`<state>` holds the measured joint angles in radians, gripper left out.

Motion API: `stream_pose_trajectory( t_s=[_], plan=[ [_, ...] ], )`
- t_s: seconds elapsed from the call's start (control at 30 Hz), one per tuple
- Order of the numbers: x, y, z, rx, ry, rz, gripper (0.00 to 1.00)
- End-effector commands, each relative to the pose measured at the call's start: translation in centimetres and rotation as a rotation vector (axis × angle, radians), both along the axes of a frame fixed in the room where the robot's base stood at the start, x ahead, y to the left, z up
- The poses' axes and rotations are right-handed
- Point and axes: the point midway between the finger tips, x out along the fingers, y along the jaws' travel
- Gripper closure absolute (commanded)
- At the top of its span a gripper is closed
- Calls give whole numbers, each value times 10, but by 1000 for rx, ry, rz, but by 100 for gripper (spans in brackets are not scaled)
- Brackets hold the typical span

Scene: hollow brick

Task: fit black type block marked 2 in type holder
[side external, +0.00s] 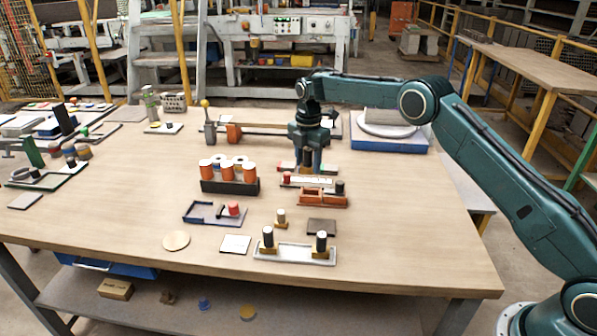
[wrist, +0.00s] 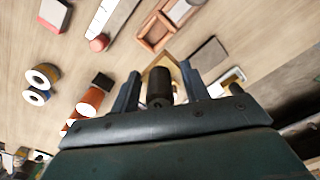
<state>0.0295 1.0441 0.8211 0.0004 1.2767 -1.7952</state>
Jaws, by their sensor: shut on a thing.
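My gripper (side external: 307,165) is above the table, just behind the white strip tray. In the wrist view, its fingers (wrist: 160,92) are shut on a black cylinder-shaped block (wrist: 159,85). A tan, wood-coloured part shows just beyond the block. No mark 2 can be read on it. Which piece is the type holder is not clear from the pictures. An orange open-topped tray (side external: 322,198) stands in front of the gripper, with a black cylinder (side external: 340,187) at its right end; the tray also shows in the wrist view (wrist: 155,31).
A black rack (side external: 230,186) with orange and white rolls stands left of the gripper. A blue tray (side external: 200,214) with a red knob, a white card (side external: 235,244) and a dark plate (side external: 322,226) lie nearer the front. The right front of the table is clear.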

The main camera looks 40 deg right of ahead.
Motion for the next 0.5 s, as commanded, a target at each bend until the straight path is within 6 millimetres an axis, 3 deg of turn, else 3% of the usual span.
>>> stream_pose_trajectory(
  t_s=[0.2, 0.5],
  plan=[
    [7, -18, -10, 0, -2, 0, 82],
    [8, -20, -12, 0, -1, 0, 82]
  ],
)
